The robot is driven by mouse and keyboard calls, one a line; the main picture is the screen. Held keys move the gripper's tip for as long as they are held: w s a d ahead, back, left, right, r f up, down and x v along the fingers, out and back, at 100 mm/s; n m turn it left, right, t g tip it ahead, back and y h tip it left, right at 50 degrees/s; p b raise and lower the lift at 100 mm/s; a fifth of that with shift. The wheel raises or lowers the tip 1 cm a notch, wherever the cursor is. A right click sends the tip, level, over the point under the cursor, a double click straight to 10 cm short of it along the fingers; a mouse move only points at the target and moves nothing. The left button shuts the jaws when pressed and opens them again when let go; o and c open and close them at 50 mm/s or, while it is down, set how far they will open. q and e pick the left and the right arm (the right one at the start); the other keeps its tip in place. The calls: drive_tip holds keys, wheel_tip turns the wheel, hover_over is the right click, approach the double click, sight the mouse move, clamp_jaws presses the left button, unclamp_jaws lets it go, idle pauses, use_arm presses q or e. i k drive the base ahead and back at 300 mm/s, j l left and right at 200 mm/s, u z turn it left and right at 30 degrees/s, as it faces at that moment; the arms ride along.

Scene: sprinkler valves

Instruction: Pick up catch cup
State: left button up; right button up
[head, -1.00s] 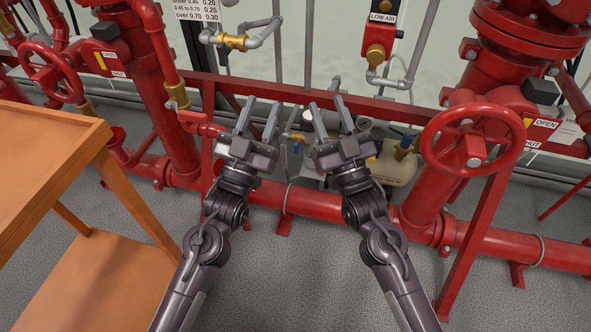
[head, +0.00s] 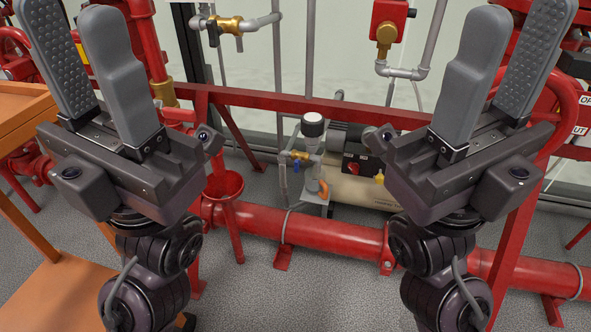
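I cannot make out a loose catch cup in the head view. A red funnel-shaped cup (head: 222,186) stands on a red stem in front of the low red pipe, between my grippers and nearer the left one. Whether this is the catch cup I cannot tell. My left gripper (head: 76,14) is raised close to the camera at the left, its two grey fingers apart and empty. My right gripper (head: 515,14) is raised at the right, also open and empty. Both grippers hide much of the piping behind them.
A low red pipe (head: 330,235) runs across the floor, with a red rail (head: 300,104) above it. A small compressor with a tan tank (head: 352,190) stands behind. An orange table (head: 22,112) is at the left.

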sight(315, 183)
drive_tip(key=i+l+u, duration=0.15)
drive_tip(key=i+l, duration=0.25)
drive_tip(key=i+l+u, duration=0.1)
drive_tip(key=i+l, duration=0.25)
drive_tip(key=l, duration=0.2)
